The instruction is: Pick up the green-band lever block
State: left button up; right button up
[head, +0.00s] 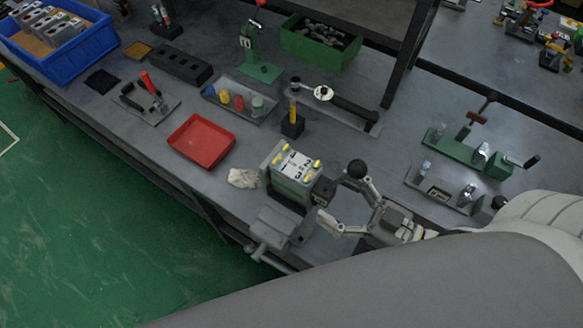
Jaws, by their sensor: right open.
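A boxy block (280,180) with greenish-grey sides, a white marked top and yellow pieces at its corners stands near the bench's front edge. No separate green band or lever can be made out, so I cannot tell whether it is the green-band lever block. My right gripper (333,201) is open just to its right, with its fingers spread near a dark part (323,190) on the block's right side. I cannot tell whether they touch. A black ball knob (357,168) shows by the upper finger. My left gripper is not in view.
A grey vise-like fixture (272,226) stands in front of the block. A white cloth (243,178) and a red tray (201,152) lie left. A blue crate (78,55) holds grey blocks at upper left. Green clamp fixtures (468,152) stand right. Bench between tray and crate is partly clear.

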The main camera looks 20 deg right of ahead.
aim_at(316, 183)
jog(key=shift+w+a+r, duration=0.2)
jog(key=shift+w+a, duration=0.3)
jog(key=shift+a, duration=0.2)
jog(key=shift+w+a, duration=0.25)
jog(key=shift+w, duration=0.05)
jog(key=shift+w+a+f, duration=0.1)
jog(key=shift+w, duration=0.4)
jog(key=shift+w+a+r+p, duration=0.15)
jog(key=shift+w+a+p, duration=0.15)
jog(key=shift+w+p, duration=0.2)
jog(key=shift+w+a+r+p, duration=0.15)
jog(key=shift+w+a+p, duration=0.1)
jog(key=shift+w+p, duration=0.25)
jog(key=shift+x, duration=1)
jog(key=shift+w+a+f, duration=0.2)
jog(key=shift+w, duration=0.2)
jog(key=shift+s, duration=0.1)
jog(key=shift+c, duration=0.6)
grip_shut()
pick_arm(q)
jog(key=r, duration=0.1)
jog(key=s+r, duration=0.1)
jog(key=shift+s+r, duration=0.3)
pick_arm(e)
jog(key=shift+r, duration=0.25)
